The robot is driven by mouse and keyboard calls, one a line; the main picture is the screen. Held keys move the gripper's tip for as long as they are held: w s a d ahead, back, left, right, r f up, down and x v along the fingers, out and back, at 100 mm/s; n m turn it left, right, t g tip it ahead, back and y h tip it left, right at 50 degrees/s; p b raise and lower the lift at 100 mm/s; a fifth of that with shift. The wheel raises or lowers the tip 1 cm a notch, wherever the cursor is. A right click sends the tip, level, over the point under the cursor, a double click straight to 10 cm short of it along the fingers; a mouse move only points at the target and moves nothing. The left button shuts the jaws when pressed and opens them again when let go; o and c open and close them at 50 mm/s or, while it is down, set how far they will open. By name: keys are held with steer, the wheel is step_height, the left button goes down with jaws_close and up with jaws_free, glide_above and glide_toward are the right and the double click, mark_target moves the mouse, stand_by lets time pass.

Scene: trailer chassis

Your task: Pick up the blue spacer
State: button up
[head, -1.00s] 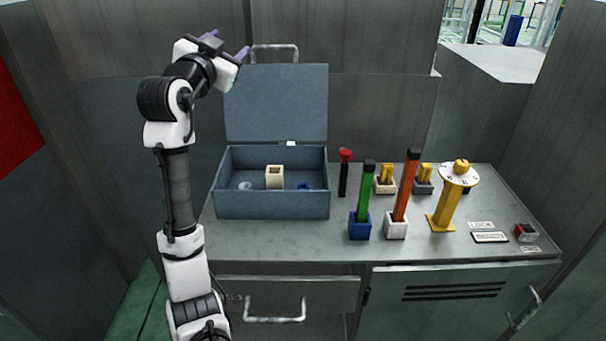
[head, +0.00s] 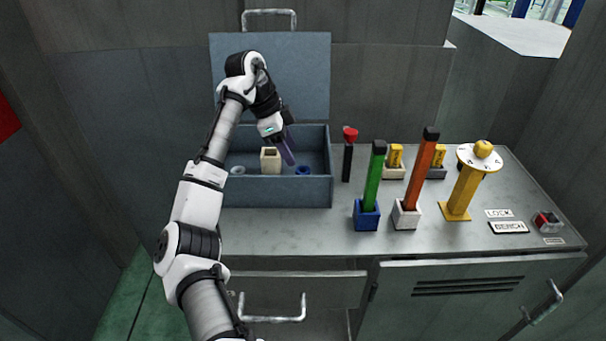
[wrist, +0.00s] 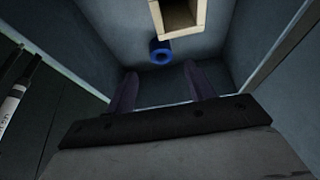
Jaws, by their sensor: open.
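The blue spacer (head: 303,170) is a small ring lying on the floor of the open blue-grey box (head: 290,192), on the right side. In the wrist view the spacer (wrist: 161,50) lies beyond my fingertips, between their lines, with a gap. My gripper (head: 288,152) is open and empty, pointing down into the box just left of the spacer. In the wrist view both fingers of my gripper (wrist: 158,80) show apart.
A cream square block (head: 270,161) stands left of the spacer, near my fingers. A pale ring (head: 238,170) lies at the box's left. The lid (head: 310,80) stands open behind. Right of the box are a red-topped post (head: 348,155), a green lever (head: 374,175) and an orange lever (head: 421,170).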

mark_target(301, 168)
steer(key=shift+p+x, duration=0.65)
steer(key=shift+x, duration=3.1)
steer(key=shift+d+r, duration=0.15)
steer(key=c, duration=1.1)
steer(key=shift+w, duration=0.1)
jaws_close()
steer(key=shift+r, duration=0.1)
